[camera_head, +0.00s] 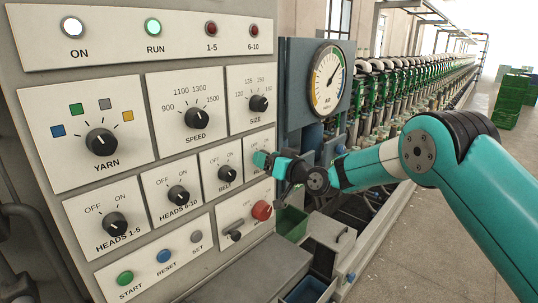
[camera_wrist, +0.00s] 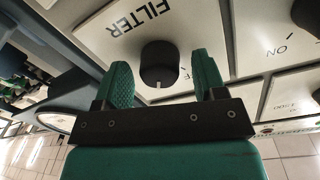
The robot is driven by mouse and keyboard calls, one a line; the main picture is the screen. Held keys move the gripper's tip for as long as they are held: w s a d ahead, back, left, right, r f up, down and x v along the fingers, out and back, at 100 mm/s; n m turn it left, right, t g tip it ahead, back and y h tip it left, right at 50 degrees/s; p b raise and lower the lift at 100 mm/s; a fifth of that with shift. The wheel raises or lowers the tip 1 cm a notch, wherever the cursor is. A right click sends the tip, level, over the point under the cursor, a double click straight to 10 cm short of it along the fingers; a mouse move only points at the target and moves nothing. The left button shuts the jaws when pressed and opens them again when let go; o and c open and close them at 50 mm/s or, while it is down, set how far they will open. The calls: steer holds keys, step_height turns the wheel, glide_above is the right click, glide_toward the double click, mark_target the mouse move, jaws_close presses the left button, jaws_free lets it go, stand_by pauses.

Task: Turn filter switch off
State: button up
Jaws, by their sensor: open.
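The filter switch (camera_wrist: 159,62) is a round black knob on a white plate in the wrist view, where the FILTER label (camera_wrist: 140,16) appears upside down. Its white mark points down in that picture, roughly midway between the two sides. My open gripper (camera_wrist: 162,68) has one green finger on each side of the knob, with gaps visible; I cannot tell how deep the fingers reach around it. The right finger covers part of the OFF label, and ON is hidden. In the head view, my gripper (camera_head: 263,160) is in front of the filter plate (camera_head: 251,148) and hides the knob.
The belt knob (camera_head: 228,173) is just left of the filter plate. A red button (camera_head: 262,210) sits below my gripper. Speed (camera_head: 196,118) and size (camera_head: 258,103) knobs are above. A round gauge (camera_head: 328,80) stands to the right, near my arm.

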steer(key=c, duration=0.9)
steer(key=shift+f+b, duration=0.15)
steer(key=shift+b, duration=0.3)
steer(key=n+b, duration=1.2)
steer(key=b, duration=1.3)
steer(key=shift+y, duration=0.3)
